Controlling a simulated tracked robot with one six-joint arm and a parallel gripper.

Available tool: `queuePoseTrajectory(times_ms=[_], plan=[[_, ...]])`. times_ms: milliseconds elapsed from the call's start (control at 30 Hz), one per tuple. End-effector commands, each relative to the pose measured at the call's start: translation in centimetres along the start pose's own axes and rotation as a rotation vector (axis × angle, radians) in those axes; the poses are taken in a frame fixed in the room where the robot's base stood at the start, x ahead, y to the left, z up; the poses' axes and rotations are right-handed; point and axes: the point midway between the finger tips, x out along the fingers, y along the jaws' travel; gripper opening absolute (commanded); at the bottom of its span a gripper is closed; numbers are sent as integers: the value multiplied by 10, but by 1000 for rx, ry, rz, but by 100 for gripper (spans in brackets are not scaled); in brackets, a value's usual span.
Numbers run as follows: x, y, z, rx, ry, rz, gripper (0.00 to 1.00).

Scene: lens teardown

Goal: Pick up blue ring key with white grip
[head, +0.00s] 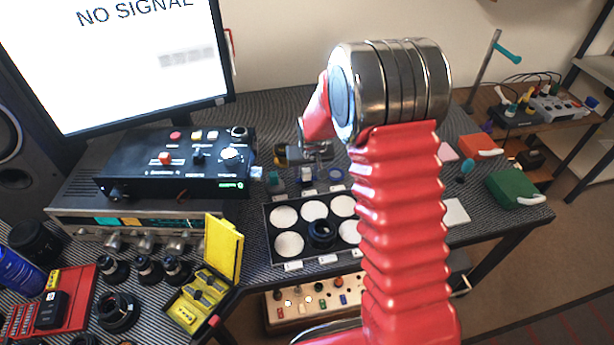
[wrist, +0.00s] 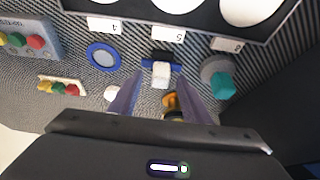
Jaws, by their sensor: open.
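A blue bar-shaped piece with a white grip (wrist: 161,74) lies on the striped mat just beyond my fingertips in the wrist view. It also shows small in the head view (head: 306,173). My gripper (wrist: 160,84) is open, with one finger on each side of the white grip's line and nothing held. I cannot tell whether the fingertips touch it. In the head view my gripper (head: 316,155) is partly hidden by my arm. A flat blue ring with a grey middle (wrist: 103,57) lies left of the blue bar. A grey disc with a teal grip (wrist: 221,82) lies right of it.
A black tray (wrist: 133,24) with white round wells and number labels stands beyond the pieces. An orange-yellow piece (wrist: 171,101) lies between my fingers, nearer the palm. A small board with coloured knobs (wrist: 62,86) lies left. A black control box (head: 175,165) stands left.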

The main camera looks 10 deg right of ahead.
Motion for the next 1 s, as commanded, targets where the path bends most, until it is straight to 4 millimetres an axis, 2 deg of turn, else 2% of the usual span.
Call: queuePoseTrajectory(times_ms=[200, 767, 1000], plan=[[17, 0, 0, 0, 0, 0, 44], [18, -1, 0, -1, 0, 0, 44], [18, -1, 0, -1, 0, 0, 27]])
